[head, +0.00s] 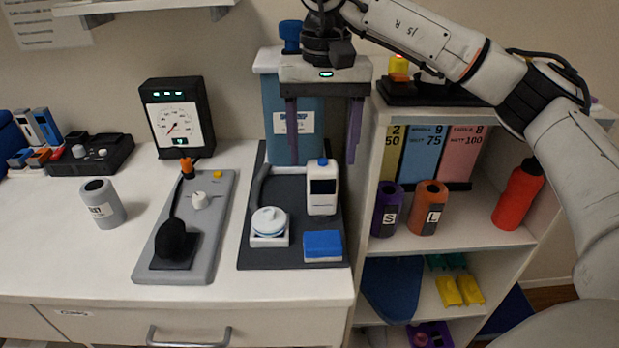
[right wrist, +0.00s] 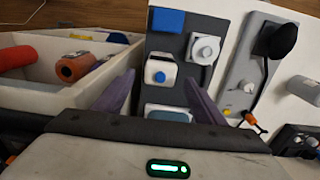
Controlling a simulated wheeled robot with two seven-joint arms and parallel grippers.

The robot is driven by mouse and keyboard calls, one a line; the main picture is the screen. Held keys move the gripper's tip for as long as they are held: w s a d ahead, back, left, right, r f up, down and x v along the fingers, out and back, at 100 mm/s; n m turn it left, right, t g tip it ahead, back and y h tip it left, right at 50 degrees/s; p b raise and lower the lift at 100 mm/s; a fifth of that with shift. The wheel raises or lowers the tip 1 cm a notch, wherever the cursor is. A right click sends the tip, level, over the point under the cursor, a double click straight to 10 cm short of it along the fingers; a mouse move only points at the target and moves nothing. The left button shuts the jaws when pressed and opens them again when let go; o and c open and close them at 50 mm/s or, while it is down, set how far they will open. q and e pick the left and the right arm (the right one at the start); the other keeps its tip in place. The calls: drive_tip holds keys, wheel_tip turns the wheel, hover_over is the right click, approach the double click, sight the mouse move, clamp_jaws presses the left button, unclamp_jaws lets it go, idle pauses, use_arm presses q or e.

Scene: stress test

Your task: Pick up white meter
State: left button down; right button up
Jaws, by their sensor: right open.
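The white meter (head: 322,190), a small white box with a dark screen and a blue knob, stands on the right side of a dark mat (head: 285,258) on the counter. My right gripper (head: 322,148) is open and empty, its purple fingers pointing down above and behind the meter. In the right wrist view the meter (right wrist: 161,72) shows between the two spread fingers of the gripper (right wrist: 160,98), apart from both. My left gripper is not in view.
On the mat are a white round-topped device (head: 269,222) and a blue block (head: 323,246). A blue bin (head: 285,140) stands behind. A grey panel (head: 190,250) lies to the left. A shelf (head: 440,242) with orange and purple cylinders stands right.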

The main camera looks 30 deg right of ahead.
sight(322, 189)
drive_tip(key=f, duration=0.3)
drive_tip(key=shift+s+f, duration=0.15)
drive_tip(key=shift+s, duration=0.25)
drive_tip(key=shift+f, duration=0.3)
drive_tip(key=f, duration=0.4)
drive_tip(key=shift+w+a+f, duration=0.1)
drive_tip(key=shift+w+f, duration=0.1)
drive_tip(key=shift+f, duration=0.2)
drive_tip(key=shift+c, duration=1)
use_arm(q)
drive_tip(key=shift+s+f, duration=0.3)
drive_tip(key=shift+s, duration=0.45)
use_arm(e)
drive_tip(key=c, duration=1)
